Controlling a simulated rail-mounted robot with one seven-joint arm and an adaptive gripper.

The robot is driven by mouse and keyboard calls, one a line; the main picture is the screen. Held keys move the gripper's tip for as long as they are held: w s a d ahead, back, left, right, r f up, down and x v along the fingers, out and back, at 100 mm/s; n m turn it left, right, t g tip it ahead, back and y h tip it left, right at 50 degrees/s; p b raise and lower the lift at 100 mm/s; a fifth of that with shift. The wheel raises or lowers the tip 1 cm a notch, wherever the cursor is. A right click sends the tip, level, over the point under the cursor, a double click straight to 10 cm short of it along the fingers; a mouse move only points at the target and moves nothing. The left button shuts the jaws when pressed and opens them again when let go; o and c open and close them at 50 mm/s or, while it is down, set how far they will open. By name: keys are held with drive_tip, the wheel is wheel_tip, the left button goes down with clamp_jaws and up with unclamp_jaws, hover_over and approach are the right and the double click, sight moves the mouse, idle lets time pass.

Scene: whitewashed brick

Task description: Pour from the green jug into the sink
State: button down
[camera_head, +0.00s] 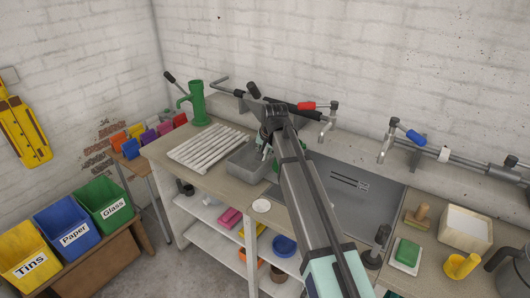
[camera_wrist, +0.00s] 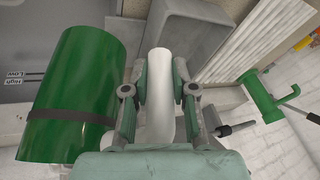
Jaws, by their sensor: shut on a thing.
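The green jug (camera_wrist: 72,75) shows large at the left of the wrist view, a green body with a dark band. A pale, handle-like bar (camera_wrist: 160,70) stands beside it. My gripper (camera_wrist: 159,88) is shut with its fingers on either side of this bar; where it joins the body is not clear. In the head view my gripper (camera_head: 268,140) is mostly hidden behind my arm, and the jug is hardly visible. The grey sink (camera_head: 375,195) lies right of my arm, partly covered by it. Its grey surface with High and Low marks (camera_wrist: 27,77) shows behind the jug.
A grey tub (camera_head: 242,168) and a white slatted rack (camera_head: 207,147) lie left of the sink. A green hand pump (camera_head: 196,103) stands behind the rack. Red-handled (camera_head: 308,105) and blue-handled taps (camera_head: 407,132) project over the sink's back edge. A soap dish (camera_head: 405,255) stands at right.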

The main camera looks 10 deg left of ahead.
drive_tip(key=shift+a+f, duration=0.1)
drive_tip(key=shift+f, duration=0.1)
drive_tip(key=shift+f+y+b, duration=0.25)
drive_tip(key=shift+y+b, duration=0.65)
drive_tip(key=shift+b, duration=0.05)
drive_tip(key=shift+f+m+y+b, duration=0.3)
drive_tip(key=shift+m+y+b, duration=0.1)
drive_tip(key=shift+y+b, duration=0.45)
drive_tip(key=d+y+b, duration=0.1)
drive_tip(key=y+b, duration=0.1)
drive_tip(key=shift+b, duration=0.4)
drive_tip(key=shift+a+r, duration=0.1)
drive_tip(key=shift+r, duration=0.2)
drive_tip(key=shift+f, duration=0.25)
drive_tip(key=shift+w+d+r+m+y, duration=0.1)
drive_tip(key=shift+d+r+m+y, duration=0.2)
drive_tip(key=shift+r+y, duration=0.35)
drive_tip(key=shift+w+d+r+m+y, duration=0.1)
drive_tip(key=shift+d+r+y, duration=0.4)
drive_tip(key=shift+r, duration=0.15)
drive_tip(key=shift+d+r+m+y, duration=0.2)
drive_tip(key=shift+d+r+y, duration=0.1)
drive_tip(key=shift+r+y, duration=0.35)
idle(2.9)
